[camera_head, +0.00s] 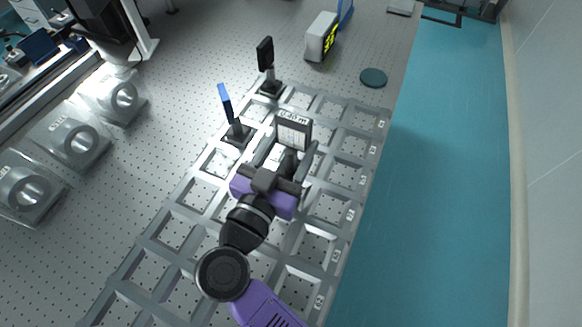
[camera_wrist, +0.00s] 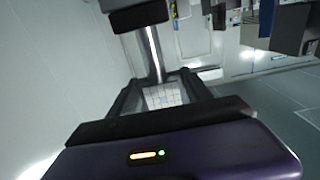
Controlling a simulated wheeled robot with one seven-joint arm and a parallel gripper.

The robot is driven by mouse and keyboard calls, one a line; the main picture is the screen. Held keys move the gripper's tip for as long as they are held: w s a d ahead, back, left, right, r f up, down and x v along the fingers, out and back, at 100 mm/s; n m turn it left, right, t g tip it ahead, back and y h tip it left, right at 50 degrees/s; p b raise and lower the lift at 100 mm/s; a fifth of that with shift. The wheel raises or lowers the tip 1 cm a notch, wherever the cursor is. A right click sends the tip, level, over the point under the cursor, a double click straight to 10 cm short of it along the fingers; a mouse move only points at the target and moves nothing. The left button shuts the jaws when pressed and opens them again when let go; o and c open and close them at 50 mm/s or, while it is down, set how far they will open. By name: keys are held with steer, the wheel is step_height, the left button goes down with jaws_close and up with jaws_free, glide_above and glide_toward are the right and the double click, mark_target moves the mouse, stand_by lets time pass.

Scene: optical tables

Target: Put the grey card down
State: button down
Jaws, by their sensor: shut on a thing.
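The grey card (camera_head: 293,132) is a small light panel with a dark top edge and printed marks, in the head view. My gripper (camera_head: 289,148) is shut on it, one finger at each side, over the far part of the slotted metal rack (camera_head: 341,215). I cannot tell whether the card's lower edge touches the rack. In the wrist view, a pale gridded patch (camera_wrist: 164,95) shows between the fingers; I cannot tell if it is the card.
A blue card on a post (camera_head: 225,104) and a black card on a post (camera_head: 265,55) stand just left and beyond. A dark disc (camera_head: 373,77) and a box with a yellow-green display (camera_head: 321,37) lie farther back. Several clear cases with rings (camera_head: 71,137) are at left.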

mark_target(286, 178)
steer(key=shift+f+b, duration=0.6)
steer(key=shift+f, duration=3)
steer(key=shift+f, duration=0.25)
steer(key=shift+f+p, duration=0.3)
steer(key=shift+c, duration=2.2)
jaws_free()
steer(key=shift+f, duration=0.1)
steer(key=shift+r+b, duration=0.4)
steer(key=shift+r, duration=0.1)
steer(key=v, duration=0.7)
steer(key=shift+s+r, duration=0.2)
steer(key=shift+s, duration=0.05)
